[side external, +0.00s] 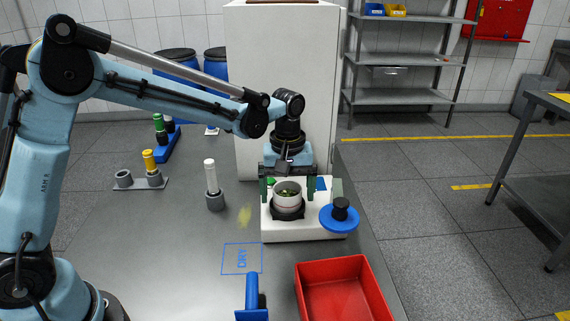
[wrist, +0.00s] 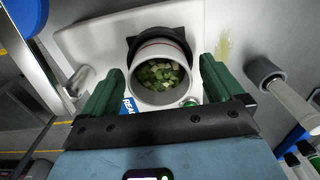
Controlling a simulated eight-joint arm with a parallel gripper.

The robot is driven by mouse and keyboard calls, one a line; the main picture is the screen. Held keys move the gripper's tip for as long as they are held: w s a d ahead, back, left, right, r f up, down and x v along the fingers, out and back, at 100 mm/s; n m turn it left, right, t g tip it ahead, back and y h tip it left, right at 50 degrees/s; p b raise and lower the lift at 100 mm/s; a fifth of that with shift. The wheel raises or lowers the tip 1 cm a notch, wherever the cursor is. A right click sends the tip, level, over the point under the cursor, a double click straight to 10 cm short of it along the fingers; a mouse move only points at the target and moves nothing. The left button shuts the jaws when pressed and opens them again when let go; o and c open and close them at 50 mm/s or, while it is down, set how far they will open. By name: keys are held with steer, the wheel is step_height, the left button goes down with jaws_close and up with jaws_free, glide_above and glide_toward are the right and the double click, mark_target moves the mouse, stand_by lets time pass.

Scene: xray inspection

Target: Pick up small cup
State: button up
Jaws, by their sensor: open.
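The small cup (side external: 287,198) is pale with a thin reddish band and stands upright in a black holder (side external: 288,213) on a white device base (side external: 285,234). It holds green, chunky pieces, seen clearly in the wrist view, where the cup (wrist: 160,98) is near the middle. My gripper (side external: 287,197) is open, pointing down, with its green fingers on either side of the cup. In the wrist view my gripper (wrist: 162,70) shows gaps between both fingers and the cup wall. Whether either finger touches the cup cannot be told from the side.
A blue disc with a black knob (side external: 340,215) is at the base's right. A red bin (side external: 343,290) and a blue-handled tool (side external: 252,295) are in front. A grey holder with a white rod (side external: 213,190) stands left. A blue "DRY" square (side external: 242,258) marks clear table.

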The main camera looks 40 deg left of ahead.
steer(key=shift+f, duration=0.2)
steer(key=c, duration=1)
steer(key=shift+c, duration=0.2)
steer(key=shift+r, duration=0.45)
step_height(320, 180, up, 4)
steer(key=shift+s+d+f, duration=0.15)
steer(key=shift+f, duration=0.05)
steer(key=s+d+r, duration=0.6)
steer(key=s+d, duration=0.1)
steer(key=d, duration=0.2)
steer(key=shift+r, duration=0.3)
